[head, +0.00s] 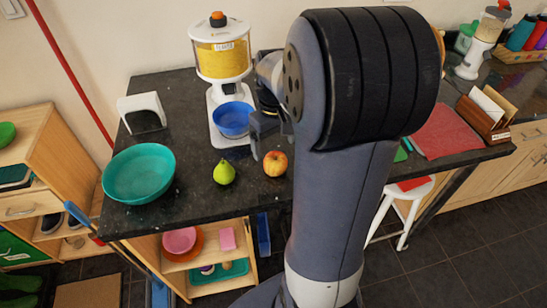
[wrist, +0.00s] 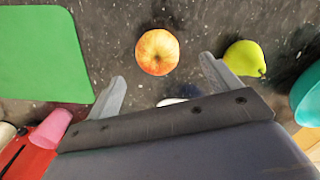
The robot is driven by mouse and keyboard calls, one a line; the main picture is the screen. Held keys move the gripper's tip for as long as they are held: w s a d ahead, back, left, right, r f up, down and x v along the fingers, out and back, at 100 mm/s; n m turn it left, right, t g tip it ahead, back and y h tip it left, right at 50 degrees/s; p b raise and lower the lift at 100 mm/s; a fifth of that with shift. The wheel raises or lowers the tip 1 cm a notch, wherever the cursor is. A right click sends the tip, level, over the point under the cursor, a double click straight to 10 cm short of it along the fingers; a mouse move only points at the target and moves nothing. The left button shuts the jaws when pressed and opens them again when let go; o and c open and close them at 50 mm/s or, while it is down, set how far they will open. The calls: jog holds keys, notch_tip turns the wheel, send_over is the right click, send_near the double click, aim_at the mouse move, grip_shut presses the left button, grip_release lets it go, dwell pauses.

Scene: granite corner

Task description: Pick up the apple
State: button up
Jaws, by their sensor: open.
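The apple (head: 275,163), red and yellow, sits on the dark granite counter (head: 190,185) near its front edge. In the wrist view the apple (wrist: 157,52) lies beyond the fingertips, roughly centred between them and not touched. My gripper (wrist: 163,78) is open and empty. In the head view my gripper (head: 266,138) is just behind and above the apple, partly hidden by my arm.
A green pear (head: 224,172) stands left of the apple, also in the wrist view (wrist: 245,58). A teal bowl (head: 139,172) is further left. Behind are a cereal dispenser (head: 221,60) and blue bowl (head: 233,118). A green board (wrist: 42,50) lies nearby.

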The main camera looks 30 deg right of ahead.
aim_at(275, 156)
notch_tip(275, 156, down, 8)
jog(key=shift+d+r+p, duration=0.1)
jog(key=shift+d+p, duration=0.05)
jog(key=shift+p, duration=0.2)
jog(key=c, duration=1.1)
